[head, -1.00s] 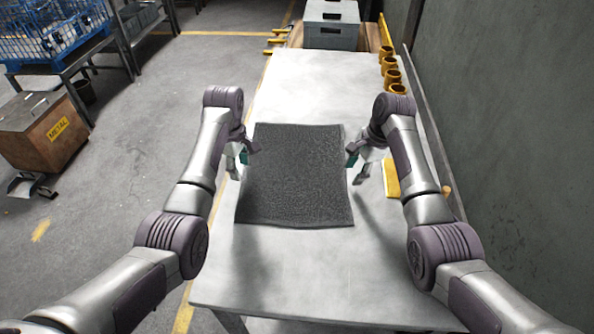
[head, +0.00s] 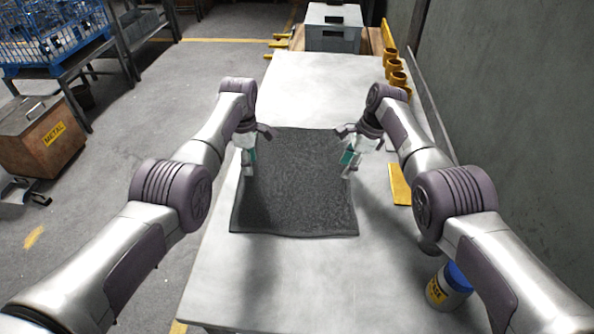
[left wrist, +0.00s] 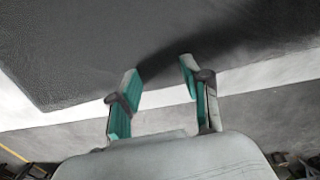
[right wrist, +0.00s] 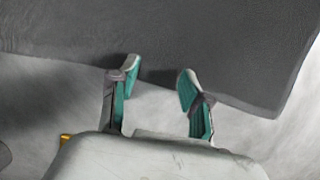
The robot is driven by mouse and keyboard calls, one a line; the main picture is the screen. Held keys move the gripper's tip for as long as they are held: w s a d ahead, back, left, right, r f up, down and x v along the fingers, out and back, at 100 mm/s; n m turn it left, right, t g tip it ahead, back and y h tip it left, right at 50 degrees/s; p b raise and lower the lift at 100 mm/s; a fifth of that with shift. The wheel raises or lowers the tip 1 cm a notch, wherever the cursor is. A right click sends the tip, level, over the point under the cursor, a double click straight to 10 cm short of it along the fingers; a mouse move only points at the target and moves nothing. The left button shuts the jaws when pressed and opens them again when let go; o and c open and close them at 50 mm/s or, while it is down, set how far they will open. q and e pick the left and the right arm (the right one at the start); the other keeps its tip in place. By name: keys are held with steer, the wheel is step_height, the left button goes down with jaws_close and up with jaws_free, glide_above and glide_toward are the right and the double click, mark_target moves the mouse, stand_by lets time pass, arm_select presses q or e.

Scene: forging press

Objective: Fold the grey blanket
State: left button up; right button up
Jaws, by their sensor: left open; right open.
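The dark grey blanket (head: 297,190) lies flat and spread out on the pale table (head: 310,85). My left gripper (head: 250,168) is open and empty at the blanket's left edge; in the left wrist view its fingertips (left wrist: 160,68) reach the blanket (left wrist: 80,45) edge. My right gripper (head: 349,165) is open and empty at the right edge; in the right wrist view its fingertips (right wrist: 160,75) overlap the edge of the blanket (right wrist: 140,30). I cannot tell if either touches the cloth.
A blue-lidded container (head: 448,287) stands at the table's right side. A yellow item (head: 399,184) lies by the right edge, near the grey wall (head: 510,110). Yellow cups (head: 396,80) and a grey box (head: 333,27) are at the far end. The table's front is clear.

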arm_select(q)
steer(key=shift+f, duration=0.15)
arm_select(e)
steer(key=shift+f, duration=0.2)
arm_select(q)
steer(key=shift+f+b, duration=0.35)
steer(key=shift+b, duration=0.05)
arm_select(e)
steer(key=shift+f, duration=0.35)
arm_select(q)
steer(key=shift+r, duration=0.1)
arm_select(e)
steer(key=shift+r, duration=0.15)
arm_select(q)
steer(key=shift+s, duration=0.1)
jaws_close()
arm_select(e)
steer(key=shift+s, duration=0.15)
jaws_close()
arm_select(q)
steer(key=shift+f, duration=0.2)
steer(key=shift+r, duration=0.1)
